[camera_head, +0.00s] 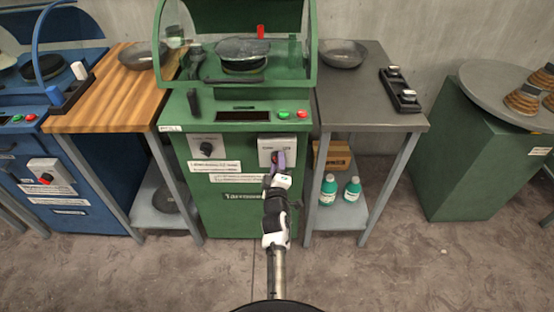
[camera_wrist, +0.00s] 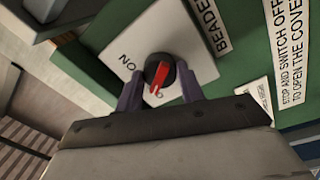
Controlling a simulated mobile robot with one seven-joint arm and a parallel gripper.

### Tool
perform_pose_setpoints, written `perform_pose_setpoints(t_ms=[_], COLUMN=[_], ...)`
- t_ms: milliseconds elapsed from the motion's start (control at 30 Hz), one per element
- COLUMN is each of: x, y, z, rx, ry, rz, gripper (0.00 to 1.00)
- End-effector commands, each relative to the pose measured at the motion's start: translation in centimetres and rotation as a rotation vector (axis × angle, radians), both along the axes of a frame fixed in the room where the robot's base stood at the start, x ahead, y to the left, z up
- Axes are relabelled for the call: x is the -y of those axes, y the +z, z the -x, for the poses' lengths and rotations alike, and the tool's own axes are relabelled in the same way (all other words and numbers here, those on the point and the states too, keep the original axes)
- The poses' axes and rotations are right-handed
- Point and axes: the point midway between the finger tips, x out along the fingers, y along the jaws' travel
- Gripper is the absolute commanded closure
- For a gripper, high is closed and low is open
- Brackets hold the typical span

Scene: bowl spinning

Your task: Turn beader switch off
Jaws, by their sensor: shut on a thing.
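In the wrist view the red handle points down the picture, toward my gripper. My gripper (camera_wrist: 160,90) has its two purple fingers on either side of the knob and is shut on it. In the head view the switch plate (camera_head: 268,144) is partly covered by my gripper (camera_head: 277,160). The knob itself is mostly hidden there.
The green machine (camera_head: 228,215) has another black knob (camera_head: 206,148) at left and green and red buttons above. A grey table (camera_head: 370,112) stands at right, with teal bottles (camera_head: 328,190) on its lower shelf. A wooden table (camera_head: 110,90) is at left. The floor in front is clear.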

Motion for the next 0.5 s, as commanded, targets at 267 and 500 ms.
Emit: perform_pose_setpoints(t_ms=[267, 500], x=[-0.02, 0.04], y=[0.51, 0.42], z=[-0.13, -0.14], rx=[0.007, 0.007], ry=[0.001, -0.001], rz=[0.158, 0.22], gripper=[0.85, 0.85])
